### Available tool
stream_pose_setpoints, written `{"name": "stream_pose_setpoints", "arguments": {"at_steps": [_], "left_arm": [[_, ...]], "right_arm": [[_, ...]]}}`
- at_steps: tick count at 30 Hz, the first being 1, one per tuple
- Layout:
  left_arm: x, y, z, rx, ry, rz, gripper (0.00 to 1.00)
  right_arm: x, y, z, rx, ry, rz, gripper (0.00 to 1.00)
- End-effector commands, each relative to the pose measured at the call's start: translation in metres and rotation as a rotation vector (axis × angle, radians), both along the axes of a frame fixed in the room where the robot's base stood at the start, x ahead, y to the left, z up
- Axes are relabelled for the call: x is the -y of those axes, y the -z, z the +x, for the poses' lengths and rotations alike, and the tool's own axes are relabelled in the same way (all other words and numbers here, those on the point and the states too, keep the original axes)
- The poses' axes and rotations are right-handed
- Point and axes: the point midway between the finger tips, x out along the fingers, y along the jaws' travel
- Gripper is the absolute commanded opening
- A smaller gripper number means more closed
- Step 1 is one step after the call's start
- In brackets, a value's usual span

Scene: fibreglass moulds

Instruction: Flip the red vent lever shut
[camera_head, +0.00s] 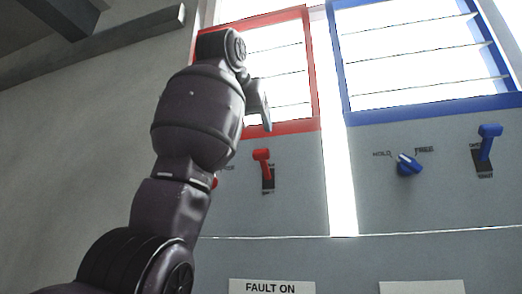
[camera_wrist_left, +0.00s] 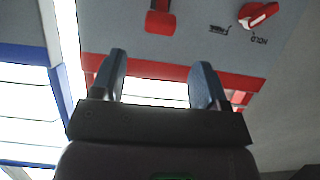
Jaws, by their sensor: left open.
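The red vent lever (camera_head: 262,157) is on the grey panel under the red-framed vent window (camera_head: 308,70). Its handle stands at the upper end of its dark slot plate. The lever also shows at the top of the left wrist view (camera_wrist_left: 160,20), upside down. My left gripper (camera_head: 262,104) is in front of the red frame's lower part, above the lever in the picture. In the wrist view its two fingers (camera_wrist_left: 162,80) are apart with nothing between them, and clear of the lever. My right gripper is in neither view.
A red knob (camera_wrist_left: 258,14) is beside the lever, mostly hidden behind my left arm in the head view. To the right are a blue-framed window (camera_head: 345,60), a blue knob (camera_head: 409,165) and a blue lever (camera_head: 488,142). A "FAULT ON" label (camera_head: 272,287) is below.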

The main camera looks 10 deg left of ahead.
Motion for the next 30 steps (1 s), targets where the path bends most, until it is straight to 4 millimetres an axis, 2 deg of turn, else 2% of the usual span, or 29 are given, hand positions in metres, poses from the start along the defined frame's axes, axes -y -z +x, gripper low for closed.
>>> {"name": "stream_pose_setpoints", "arguments": {"at_steps": [9, 15, 21, 29, 30], "left_arm": [[0.01, 0.02, 0.051, -0.002, 0.0, 0.0, 0.68], [0.014, 0.029, 0.072, -0.001, 0.0, 0.0, 0.68], [0.016, 0.033, 0.08, 0.001, 0.0, 0.0, 0.68], [0.016, 0.034, 0.08, 0.002, 0.0, 0.0, 0.68], [0.016, 0.034, 0.08, 0.002, 0.0, 0.0, 0.62]], "right_arm": [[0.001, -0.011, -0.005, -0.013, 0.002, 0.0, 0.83], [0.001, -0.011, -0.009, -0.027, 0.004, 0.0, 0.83], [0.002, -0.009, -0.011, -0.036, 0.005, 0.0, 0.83], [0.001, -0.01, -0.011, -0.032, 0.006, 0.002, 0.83], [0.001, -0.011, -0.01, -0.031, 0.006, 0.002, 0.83]]}}
